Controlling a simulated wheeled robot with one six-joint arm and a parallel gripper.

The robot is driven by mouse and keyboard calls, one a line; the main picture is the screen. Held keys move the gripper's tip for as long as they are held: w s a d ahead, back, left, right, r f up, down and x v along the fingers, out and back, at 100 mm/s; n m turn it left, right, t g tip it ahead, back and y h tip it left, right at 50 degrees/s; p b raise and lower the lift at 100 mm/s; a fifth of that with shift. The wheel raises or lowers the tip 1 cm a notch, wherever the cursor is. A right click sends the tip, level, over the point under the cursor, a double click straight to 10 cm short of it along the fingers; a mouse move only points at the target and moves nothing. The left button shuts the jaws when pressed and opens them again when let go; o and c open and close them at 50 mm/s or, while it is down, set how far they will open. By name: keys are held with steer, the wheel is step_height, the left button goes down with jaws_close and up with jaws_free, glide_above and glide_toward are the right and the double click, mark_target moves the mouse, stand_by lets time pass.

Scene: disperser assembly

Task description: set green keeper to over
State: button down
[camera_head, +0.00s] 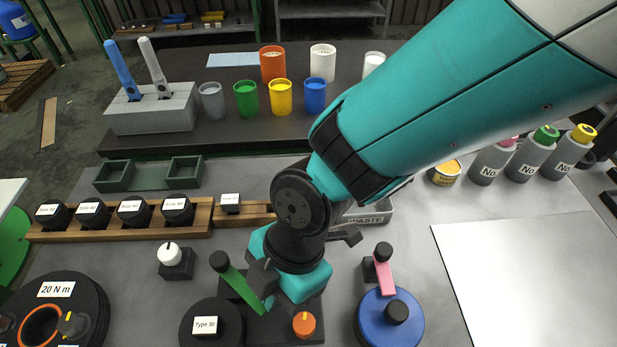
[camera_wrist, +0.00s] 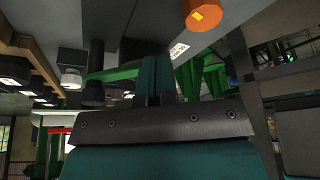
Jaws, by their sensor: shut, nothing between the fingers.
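The green keeper (camera_head: 240,284) is a flat green lever with a black knob at its upper left end. It leans up and left from a dark base block. In the wrist view the green keeper (camera_wrist: 118,72) runs sideways behind my fingers, its black knob at left. My gripper (camera_head: 268,292) is low over the base, just right of the lever; its fingertips are partly hidden in the head view. In the wrist view my gripper (camera_wrist: 157,78) shows two teal fingers together, shut and empty, close to the lever. I cannot tell whether they touch it.
An orange knob (camera_head: 304,323) sits on the same base, right of my gripper. A black disc labelled Type 30 (camera_head: 205,325) is at left. A blue disc (camera_head: 372,318) with a pink lever (camera_head: 385,278) stands at right. A white-knobbed block (camera_head: 174,260) stands behind left.

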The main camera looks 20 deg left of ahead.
steer(key=shift+s+a+f+m+y+b, duration=0.1)
steer(key=shift+s+m+y+b, duration=0.05)
steer(key=shift+s+m, duration=0.3)
steer(key=shift+s+a+f+m+y+b, duration=0.1)
steer(key=shift+s+m+y+b, duration=0.05)
steer(key=shift+s+m, duration=0.3)
steer(key=shift+s+a+r+m+t, duration=0.1)
steer(key=shift+s+a+m+t, duration=0.25)
steer(key=shift+s+m, duration=0.45)
steer(key=shift+s+a+b, duration=0.6)
steer(key=shift+s+a, duration=0.5)
steer(key=shift+s, duration=0.1)
steer(key=shift+d, duration=0.1)
steer(key=shift+w+d, duration=0.15)
steer(key=shift+d, duration=0.2)
steer(key=d, duration=0.1)
steer(key=w+d, duration=0.1)
steer(key=shift+w+d, duration=0.15)
steer(key=shift+d, duration=0.2)
steer(key=s+v, duration=0.1)
steer(key=v, duration=0.9)
steer(key=shift+d+b, duration=0.4)
steer(key=shift+r, duration=0.1)
